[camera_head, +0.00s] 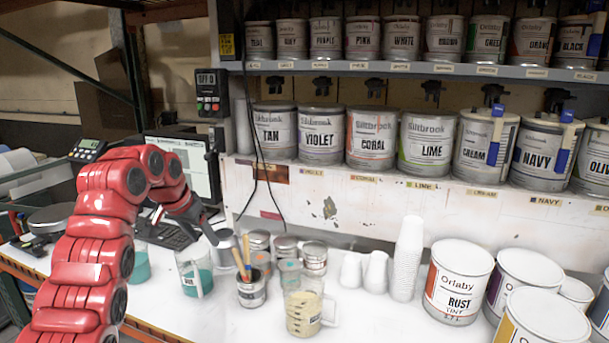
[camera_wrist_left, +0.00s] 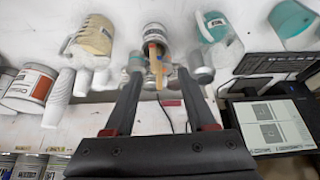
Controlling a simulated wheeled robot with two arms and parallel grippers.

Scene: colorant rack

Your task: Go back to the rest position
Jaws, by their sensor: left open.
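My red left arm rises from the lower left of the head view, bends over and reaches down toward the counter. Its dark left gripper (camera_head: 216,236) is over the back of the counter, near the monitor and a beaker of teal liquid (camera_head: 194,277). In the left wrist view the two fingers of the gripper (camera_wrist_left: 160,76) are spread apart with nothing held between them. A can with wooden sticks (camera_wrist_left: 154,36) shows beyond the fingertips, apart from them. My right arm and gripper are not in view.
A pitcher of tan liquid (camera_head: 303,313), a stack of white cups (camera_head: 408,258) and a RUST can (camera_head: 458,282) stand on the white counter. Paint cans line two shelves above. A monitor (camera_head: 190,166) and keyboard (camera_head: 168,232) stand close to the left arm. Cables hang beside the shelf.

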